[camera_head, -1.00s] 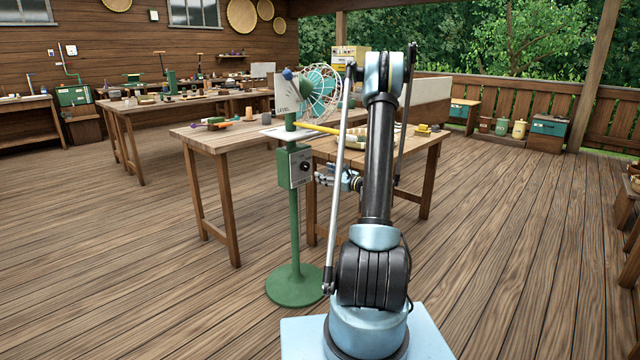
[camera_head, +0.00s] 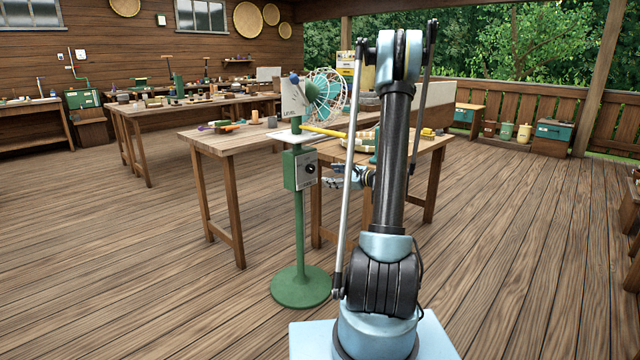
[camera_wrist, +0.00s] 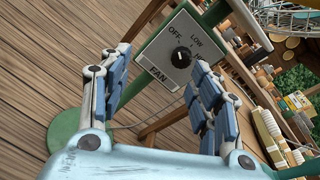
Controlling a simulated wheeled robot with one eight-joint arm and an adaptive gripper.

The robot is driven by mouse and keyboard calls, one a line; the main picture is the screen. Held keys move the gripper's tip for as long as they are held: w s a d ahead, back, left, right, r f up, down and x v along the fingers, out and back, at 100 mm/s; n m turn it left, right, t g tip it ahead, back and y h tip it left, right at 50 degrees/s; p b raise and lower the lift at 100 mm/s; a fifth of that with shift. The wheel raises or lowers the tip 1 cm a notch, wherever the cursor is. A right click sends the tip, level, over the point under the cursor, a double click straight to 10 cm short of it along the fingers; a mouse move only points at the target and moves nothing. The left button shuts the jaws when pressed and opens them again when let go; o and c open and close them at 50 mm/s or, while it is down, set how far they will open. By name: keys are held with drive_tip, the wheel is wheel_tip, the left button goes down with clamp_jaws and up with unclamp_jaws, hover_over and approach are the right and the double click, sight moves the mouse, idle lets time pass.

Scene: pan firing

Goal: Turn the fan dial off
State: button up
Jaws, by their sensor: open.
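The fan dial (camera_head: 309,169) is a small black knob on the grey face of a green control box on a post. My gripper (camera_head: 328,176) is just right of the box in the head view. In the wrist view my gripper (camera_wrist: 161,58) is open and empty, its blue-padded fingers either side of the view toward the box face. The dial shows between them, nearer the right finger, with no visible contact.
The green post stands on a round base (camera_head: 300,287). A fan (camera_head: 325,97) with a wire guard is behind its top. A wooden table (camera_head: 232,139) with a yellow rod over it stands close behind the post. The plank floor (camera_head: 130,270) at left is open.

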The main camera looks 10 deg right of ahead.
drive_tip(key=s+a+r+n+g+h, duration=0.1)
drive_tip(key=s+a+r+n+g, duration=0.1)
drive_tip(key=s, duration=0.5)
drive_tip(key=s+a+r+n+g+h, duration=0.1)
drive_tip(key=s+a+n+g, duration=0.1)
drive_tip(key=s+a+n, duration=0.3)
drive_tip(key=shift+s+r+n+g, duration=0.35)
drive_tip(key=shift+s+n, duration=0.15)
drive_tip(key=shift+s, duration=0.55)
drive_tip(key=shift+h, duration=0.3)
drive_tip(key=s+d+f+n+g+h, duration=0.1)
drive_tip(key=s+d+f+n+h, duration=0.1)
drive_tip(key=s, duration=0.9)
drive_tip(key=s+d+f+n+g+h, duration=0.2)
drive_tip(key=s+n, duration=0.5)
drive_tip(key=s, duration=0.4)
drive_tip(key=s+d+f+n+g+h, duration=0.1)
drive_tip(key=s+d+f+n+h, duration=0.2)
drive_tip(key=s, duration=0.8)
drive_tip(key=shift+s+f+n+g+h, duration=0.15)
drive_tip(key=shift+s+n+g+h, duration=0.25)
drive_tip(key=shift+n+h, duration=0.4)
